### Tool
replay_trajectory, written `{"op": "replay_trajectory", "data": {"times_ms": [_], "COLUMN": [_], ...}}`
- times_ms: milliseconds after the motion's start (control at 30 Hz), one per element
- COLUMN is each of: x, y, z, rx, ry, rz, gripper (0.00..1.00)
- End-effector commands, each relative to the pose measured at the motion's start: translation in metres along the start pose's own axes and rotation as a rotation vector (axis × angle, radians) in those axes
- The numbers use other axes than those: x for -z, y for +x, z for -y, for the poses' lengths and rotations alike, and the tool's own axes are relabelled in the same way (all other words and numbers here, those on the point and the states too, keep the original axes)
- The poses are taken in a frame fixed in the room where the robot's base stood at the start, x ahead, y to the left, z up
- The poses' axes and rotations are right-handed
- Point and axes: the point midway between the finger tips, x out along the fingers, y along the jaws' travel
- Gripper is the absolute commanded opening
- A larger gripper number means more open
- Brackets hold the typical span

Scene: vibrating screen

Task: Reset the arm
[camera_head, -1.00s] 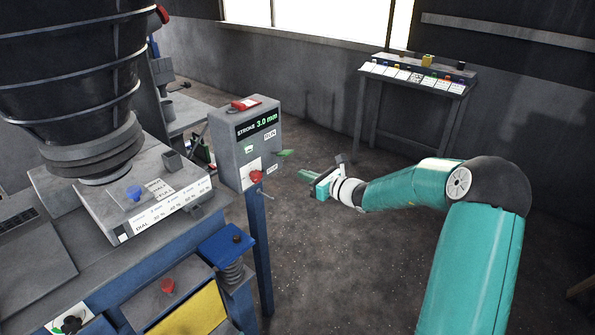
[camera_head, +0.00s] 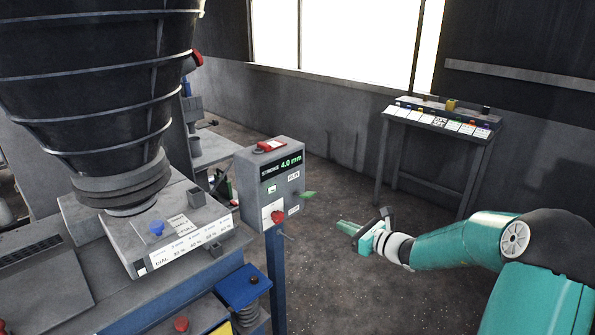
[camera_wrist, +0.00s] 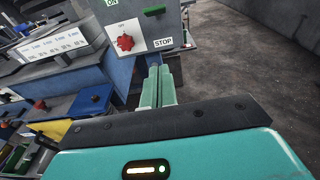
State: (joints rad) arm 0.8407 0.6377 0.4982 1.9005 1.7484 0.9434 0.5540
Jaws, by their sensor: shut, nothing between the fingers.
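My gripper (camera_head: 345,227) is at the right of the control box in the head view, held in the air with a gap to it. Its green fingers lie together with nothing between them; they also show in the wrist view (camera_wrist: 157,88). My teal arm reaches in from the right. The grey control box (camera_head: 268,180) stands on a blue post and its display reads "STROKE 4.0 mm". A green lever or knob (camera_head: 308,195) sticks out of its right side. A red knob (camera_wrist: 125,42) sits on its front, beside a STOP label.
A large black ribbed hopper (camera_head: 85,90) and the blue-framed machine (camera_head: 190,280) fill the left. A small table (camera_head: 432,122) with coloured cards stands at the back wall. The floor (camera_head: 340,290) around my gripper is clear.

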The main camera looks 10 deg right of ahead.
Motion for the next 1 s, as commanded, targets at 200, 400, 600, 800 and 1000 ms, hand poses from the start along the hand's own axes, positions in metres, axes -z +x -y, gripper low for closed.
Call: {"op": "replay_trajectory", "data": {"times_ms": [200,400,600,800,1000], "x": [-0.023,-0.041,-0.053,-0.063,-0.073], "y": [0.005,-0.013,-0.051,-0.102,-0.158], "z": [-0.066,-0.149,-0.213,-0.257,-0.283], "rx": [-0.172,-0.416,-0.637,-0.834,-1.000], "ry": [-0.271,-0.675,-1.067,-1.447,-1.812], "rz": [-0.118,-0.272,-0.397,-0.500,-0.589], "gripper": [0.00,0.00,0.00,0.00,0.00]}}
